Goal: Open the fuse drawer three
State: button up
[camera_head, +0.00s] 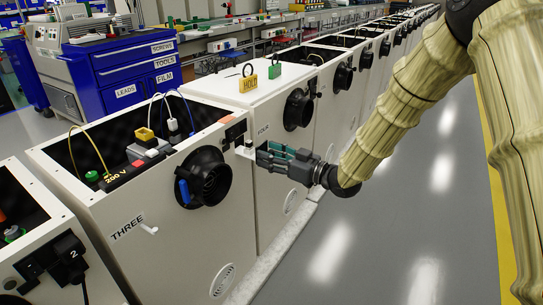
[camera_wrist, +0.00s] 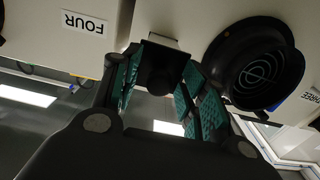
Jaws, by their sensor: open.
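Cabinet three (camera_head: 115,255) is a white box with an open top and a "THREE" label (camera_head: 127,226) on its front. A small dark fixture (camera_head: 235,131), which seems to be the fuse drawer, is at the front's upper right corner. My gripper (camera_head: 262,152) is open just in front of that corner, beside cabinet four. In the wrist view its teal-padded fingers (camera_wrist: 160,85) stand either side of a black block (camera_wrist: 160,66) under a grey plate (camera_wrist: 158,48). I cannot tell whether the pads touch it.
A black round vent (camera_head: 205,176) with a blue handle (camera_head: 183,191) and a small white peg (camera_head: 149,229) are on cabinet three's front. Cabinet four (camera_head: 268,118) adjoins it behind. The grey floor (camera_head: 400,225) to the right is clear.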

jog(key=v, duration=1.2)
jog(key=shift+a, duration=0.1)
jog(key=s+d+f+m+h, duration=0.3)
jog(key=s+f, duration=0.1)
jog(key=f, duration=0.7)
jog(key=s+d+f+m+h, duration=0.3)
jog(key=s+f+h, duration=0.15)
jog(key=f, duration=0.55)
jog(key=s+d+f+m+h, duration=0.3)
jog(key=s+f, duration=0.1)
jog(key=f, duration=0.7)
jog(key=s+d+f+m+g+h, duration=0.1)
jog(key=s+d+f+g+h, duration=0.2)
jog(key=s, duration=0.7)
jog(key=s+d+f+m+g+h, duration=0.1)
jog(key=s+d+f+m+g, duration=0.15)
jog(key=s+f, duration=0.55)
jog(key=s+d+f+m+g+h, duration=0.1)
jog(key=s+d+f+g, duration=0.2)
jog(key=s, duration=0.9)
notch_tip(320, 180, up, 32)
jog(key=d+p, duration=0.1)
jog(key=p, duration=3)
jog(key=shift+w+d, duration=0.15)
jog(key=shift+w, duration=0.05)
